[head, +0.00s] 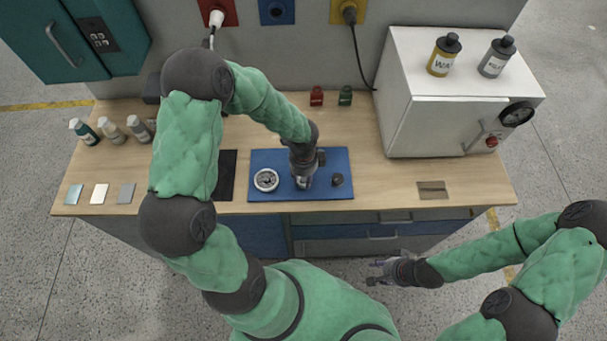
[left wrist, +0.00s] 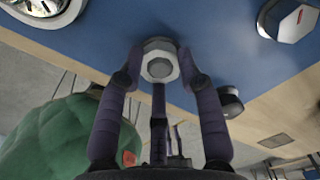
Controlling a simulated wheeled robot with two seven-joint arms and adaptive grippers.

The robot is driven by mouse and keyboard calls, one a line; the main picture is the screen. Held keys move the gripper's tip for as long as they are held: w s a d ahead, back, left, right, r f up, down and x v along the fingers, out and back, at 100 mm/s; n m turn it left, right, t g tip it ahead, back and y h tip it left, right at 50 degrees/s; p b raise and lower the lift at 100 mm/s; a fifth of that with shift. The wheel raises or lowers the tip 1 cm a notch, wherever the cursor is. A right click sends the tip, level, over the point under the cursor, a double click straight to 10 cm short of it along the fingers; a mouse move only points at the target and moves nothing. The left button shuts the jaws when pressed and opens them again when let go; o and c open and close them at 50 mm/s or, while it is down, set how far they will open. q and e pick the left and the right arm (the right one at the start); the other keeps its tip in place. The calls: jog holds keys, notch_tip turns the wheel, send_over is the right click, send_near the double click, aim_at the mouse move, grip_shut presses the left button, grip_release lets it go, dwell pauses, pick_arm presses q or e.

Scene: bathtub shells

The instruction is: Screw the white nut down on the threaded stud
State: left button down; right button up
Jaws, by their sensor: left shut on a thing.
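The white nut (left wrist: 160,62) is a pale hexagonal piece with a round grey centre, in the middle of the left wrist view. In the head view my left gripper (head: 304,184) points down over the blue mat (head: 325,162) and hides the nut. The threaded stud cannot be told apart clearly from the nut. My right gripper (head: 376,273) is empty, off the front of the bench, with its fingers apart.
A round dial (head: 266,180) lies left of my left gripper on the mat, and a dark knob (head: 337,179) stands close on its right. A white box (head: 440,110) fills the bench's right back. Bottles (head: 112,129) stand at the left. The front right bench is mostly clear.

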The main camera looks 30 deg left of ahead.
pick_arm(q)
jog(key=shift+m+p, duration=1.95)
jog(key=shift+m, duration=0.75)
jog(key=c, duration=0.8)
grip_release()
jog(key=shift+o, duration=0.2)
notch_tip(320, 180, up, 12)
